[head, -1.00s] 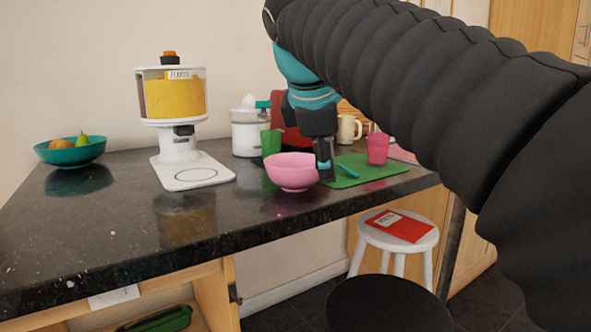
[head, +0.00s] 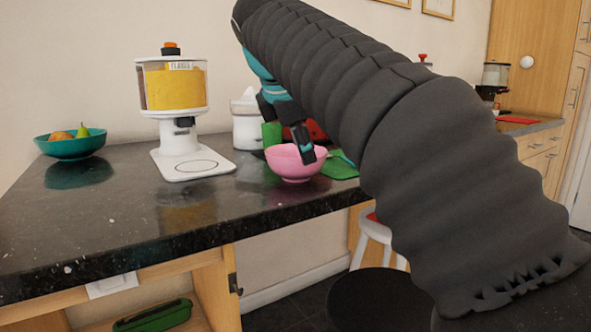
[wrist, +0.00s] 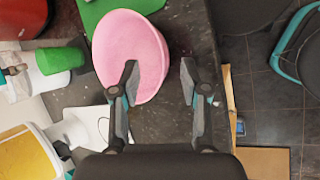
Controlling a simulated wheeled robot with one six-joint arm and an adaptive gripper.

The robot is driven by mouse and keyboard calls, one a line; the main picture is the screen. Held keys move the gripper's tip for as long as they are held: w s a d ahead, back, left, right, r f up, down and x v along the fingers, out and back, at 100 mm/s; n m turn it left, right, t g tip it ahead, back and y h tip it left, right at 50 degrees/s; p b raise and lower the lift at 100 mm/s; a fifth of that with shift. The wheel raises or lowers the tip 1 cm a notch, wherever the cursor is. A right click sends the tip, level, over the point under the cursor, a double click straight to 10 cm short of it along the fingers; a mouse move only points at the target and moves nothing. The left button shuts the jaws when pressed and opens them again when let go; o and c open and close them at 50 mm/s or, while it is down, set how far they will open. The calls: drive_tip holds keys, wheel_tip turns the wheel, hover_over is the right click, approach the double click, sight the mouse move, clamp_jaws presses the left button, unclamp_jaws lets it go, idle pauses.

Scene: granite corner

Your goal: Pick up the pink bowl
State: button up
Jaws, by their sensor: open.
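The pink bowl (head: 289,164) stands upright on the dark granite counter, near its front edge. In the wrist view the pink bowl (wrist: 125,50) lies at the upper left of my gripper (wrist: 160,80). The left finger overlaps the bowl's right side in that view, and the right finger is over bare counter. My gripper (head: 306,147) is open and shows at the bowl's right rim in the head view. Whether a finger is inside the bowl or just above its rim I cannot tell. My arm hides part of the counter to the right.
A green mat (head: 340,167) lies right behind the bowl, and a green cup (head: 271,134) stands behind it. A white dispenser (head: 180,140) stands to the left, with a teal fruit bowl (head: 72,148) further left. A white stool (head: 376,232) stands below the counter.

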sight(306, 173)
drive_tip(key=shift+a+f+b+x, duration=0.15)
drive_tip(key=shift+b+x, duration=0.3)
drive_tip(key=shift+x, duration=0.9)
drive_tip(key=shift+a+f+b+x, duration=0.15)
drive_tip(key=shift+b+x, duration=0.25)
drive_tip(key=shift+x, duration=1)
drive_tip(key=shift+s+r, duration=0.15)
drive_tip(key=shift+s, duration=0.1)
clamp_jaws()
